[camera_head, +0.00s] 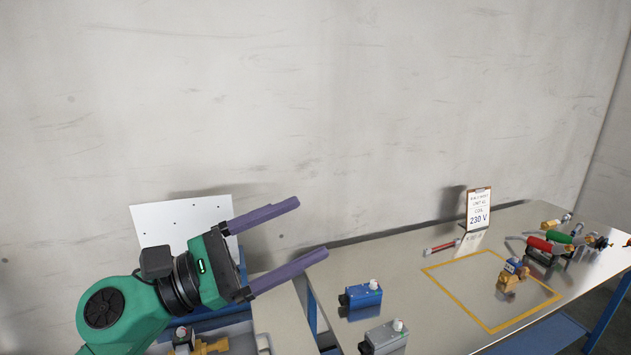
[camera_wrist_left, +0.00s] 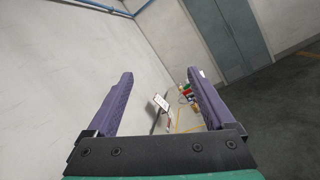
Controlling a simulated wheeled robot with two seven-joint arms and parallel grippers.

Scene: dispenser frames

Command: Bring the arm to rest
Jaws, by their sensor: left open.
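My left arm (camera_head: 125,310) is green and comes in from the lower left in the head view. Its left gripper (camera_head: 312,228) has two purple fingers spread wide apart, with nothing between them. It is raised in front of the wall, left of the metal table and above it, pointing right. In the left wrist view the same open fingers (camera_wrist_left: 158,85) frame the wall and, far off, the table top. My right gripper is not in view.
The metal table (camera_head: 400,265) bears a blue box (camera_head: 361,299), a grey box (camera_head: 384,338), a brass valve with a blue top (camera_head: 513,274) inside a yellow outline, a 230 V sign (camera_head: 478,210), a screwdriver (camera_head: 442,247) and several tools. A white perforated panel (camera_head: 180,215) stands behind my arm.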

